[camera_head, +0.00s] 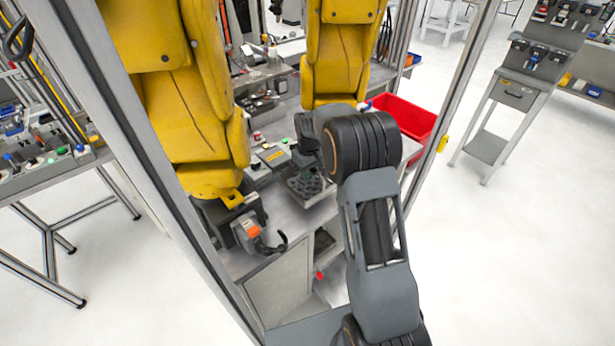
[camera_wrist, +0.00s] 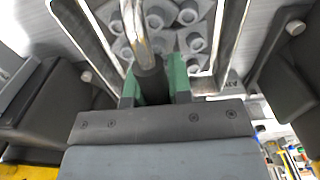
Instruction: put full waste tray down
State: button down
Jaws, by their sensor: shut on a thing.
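The waste tray (camera_head: 308,187) is a dark grey tray at the middle of the head view, low over or on the grey bench top; I cannot tell whether it touches. In the wrist view it is full of grey round parts (camera_wrist: 190,14), with pale metal rails at its sides and a metal handle (camera_wrist: 138,32) rising towards me. My gripper (camera_wrist: 158,82), with green finger pads, is shut on this handle. In the head view my black wrist hides part of the tray and most of the gripper.
Two yellow robot arms (camera_head: 205,100) (camera_head: 338,50) stand close at the left and behind. The bench top (camera_head: 318,218) has bare room in front of the tray. A grey box with an orange part (camera_head: 250,229) is at front left. A red bin (camera_head: 410,122) stands at right, beside a metal frame post (camera_head: 452,100).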

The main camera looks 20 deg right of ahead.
jog(key=shift+w+f, duration=0.45)
jog(key=shift+f, duration=0.15)
jog(key=shift+f+p, duration=0.35)
jog(key=shift+f, duration=1.05)
jog(key=shift+f, duration=0.1)
jog(key=c, duration=1.5)
grip_release()
jog(key=shift+f, duration=0.1)
jog(key=o, duration=0.5)
jog(key=shift+c, duration=0.2)
